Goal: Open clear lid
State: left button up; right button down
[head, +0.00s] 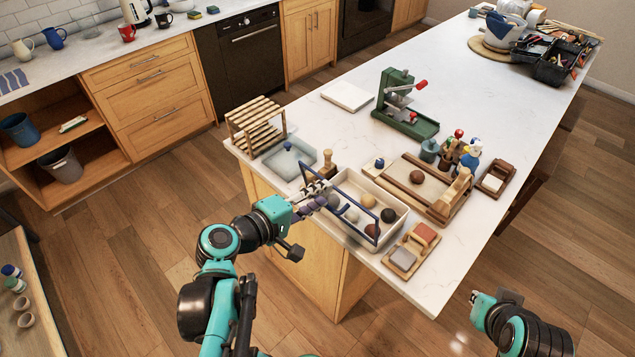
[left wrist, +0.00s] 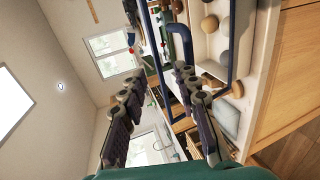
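A white box (head: 397,204) with several clay-coloured balls in it stands at the island's near edge. The blue-framed clear lid (head: 347,222) is at the box; its frame also shows in the left wrist view (left wrist: 235,45). I cannot tell whether the lid is fully down. My left gripper (head: 318,192) is at the lid's left side. In the left wrist view its two dark fingers (left wrist: 155,90) are spread apart, with a thick blue bar (left wrist: 182,38) close to the right finger's tip. My right gripper (head: 490,297) is away from the box, low at the right; its fingers are unclear.
A slatted wooden rack (head: 255,122) and a grey-blue tray (head: 290,158) are left of the box. A wooden-framed board (head: 430,185) is on its right, and sponge-like blocks (head: 405,258) are in front. A green press (head: 405,105) stands behind.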

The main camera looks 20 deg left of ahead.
pick_arm(q)
jog(key=shift+r, duration=2.25)
jog(key=shift+s, duration=0.1)
